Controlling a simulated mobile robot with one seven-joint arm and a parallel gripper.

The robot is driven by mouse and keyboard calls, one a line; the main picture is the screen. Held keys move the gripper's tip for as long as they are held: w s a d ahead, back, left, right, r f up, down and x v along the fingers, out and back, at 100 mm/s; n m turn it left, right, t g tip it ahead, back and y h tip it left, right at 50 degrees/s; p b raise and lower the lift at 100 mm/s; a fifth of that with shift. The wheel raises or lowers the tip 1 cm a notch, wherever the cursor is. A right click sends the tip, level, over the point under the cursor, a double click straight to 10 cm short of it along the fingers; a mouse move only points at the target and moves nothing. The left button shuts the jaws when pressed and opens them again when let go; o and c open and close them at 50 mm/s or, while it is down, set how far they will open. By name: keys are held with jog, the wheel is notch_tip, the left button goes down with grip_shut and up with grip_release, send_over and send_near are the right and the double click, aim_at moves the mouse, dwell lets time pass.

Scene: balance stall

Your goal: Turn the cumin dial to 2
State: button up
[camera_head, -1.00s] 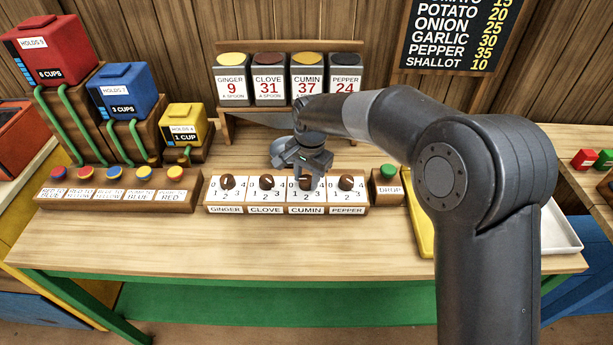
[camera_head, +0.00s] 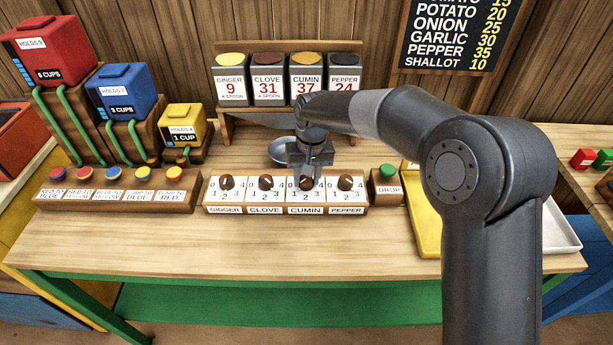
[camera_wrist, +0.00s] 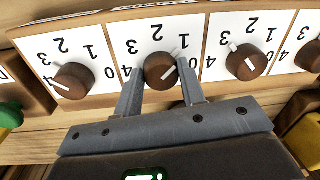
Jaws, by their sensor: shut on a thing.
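The cumin dial (camera_head: 306,184) is a round brown knob with a white line on a white plate numbered 0 to 4, third from the left in the dial row. It also shows in the wrist view (camera_wrist: 160,72), where the plates appear upside down. My gripper (camera_wrist: 161,88) points down over it, with one finger on each side, shut on the knob. The knob's white line slants up and right in the wrist view, roughly toward the 1.
The clove dial (camera_head: 266,183) and pepper dial (camera_head: 346,183) stand close on either side, with the ginger dial (camera_head: 227,183) farther left. A green drop button (camera_head: 387,171) is right of the row. A metal bowl (camera_head: 281,151) sits behind it. The table front is clear.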

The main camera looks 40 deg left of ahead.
jog(key=n, duration=0.4)
jog(key=shift+n, duration=0.3)
jog(key=n, duration=0.4)
jog(key=shift+w+h, duration=0.15)
jog(key=shift+h, duration=0.25)
jog(key=shift+n, duration=0.3)
jog(key=o, duration=1)
jog(key=shift+r, duration=0.1)
jog(key=r, duration=1)
jog(key=shift+w+a+r, duration=0.15)
jog(key=shift+w+r, duration=0.15)
jog(key=shift+w, duration=0.1)
